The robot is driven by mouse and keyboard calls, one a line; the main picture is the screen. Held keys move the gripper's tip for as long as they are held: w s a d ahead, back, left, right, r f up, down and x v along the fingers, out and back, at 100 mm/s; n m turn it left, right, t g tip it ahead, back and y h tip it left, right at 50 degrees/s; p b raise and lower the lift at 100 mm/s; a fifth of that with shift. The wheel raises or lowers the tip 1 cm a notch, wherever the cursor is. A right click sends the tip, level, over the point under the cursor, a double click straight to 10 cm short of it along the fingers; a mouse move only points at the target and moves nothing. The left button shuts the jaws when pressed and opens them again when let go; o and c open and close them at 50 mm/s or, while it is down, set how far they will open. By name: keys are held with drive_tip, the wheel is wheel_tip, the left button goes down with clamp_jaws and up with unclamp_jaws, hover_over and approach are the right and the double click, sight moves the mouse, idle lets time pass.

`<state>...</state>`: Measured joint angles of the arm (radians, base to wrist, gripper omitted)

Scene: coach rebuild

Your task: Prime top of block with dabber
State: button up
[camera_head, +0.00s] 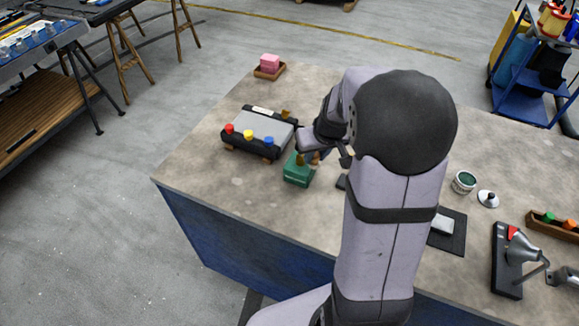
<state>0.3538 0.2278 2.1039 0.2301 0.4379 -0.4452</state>
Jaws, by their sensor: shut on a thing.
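A green block (297,177) sits on the bench left of my arm, with small brass-coloured bits showing at its top. My gripper (321,156) is at the block's upper right side. It is shut on a small, mostly hidden thing that seems to be the dabber (315,160); only an orange-brown bit shows. I cannot tell whether it touches the block. An open pot with dark green contents (464,183) stands right of my arm, with a white lid with a dark knob (488,199) beside it.
A dark device with a grey top and red, yellow and blue knobs (259,134) lies close left of the block. A wooden tray (269,73) with pink blocks stands behind. A dark mat (459,218) and a clamp-like tool (510,265) are at right. The bench's front left is clear.

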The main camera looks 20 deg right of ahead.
drive_tip(key=s+d+r+m+h+p, duration=0.1)
drive_tip(key=d+m+p, duration=0.1)
drive_tip(key=d, duration=0.9)
drive_tip(key=s+d+r+m+p, duration=0.1)
drive_tip(key=d+r, duration=0.1)
drive_tip(key=d, duration=0.8)
drive_tip(key=s+d+m+h+p, duration=0.1)
drive_tip(key=s+d+m, duration=0.1)
drive_tip(key=s+d, duration=0.5)
drive_tip(key=s+d+m+g+p, duration=0.1)
drive_tip(key=s+d+m+p, duration=0.1)
drive_tip(key=s+d, duration=0.6)
drive_tip(key=d+f, duration=0.1)
drive_tip(key=d, duration=0.6)
drive_tip(key=shift+s+m+h, duration=0.3)
drive_tip(key=shift+m+h, duration=0.1)
drive_tip(key=shift+f+b, duration=1.55)
drive_tip(key=shift+f, duration=1.35)
drive_tip(key=shift+a+f+b, duration=0.1)
drive_tip(key=shift+f+b, duration=0.5)
drive_tip(key=shift+r, duration=0.15)
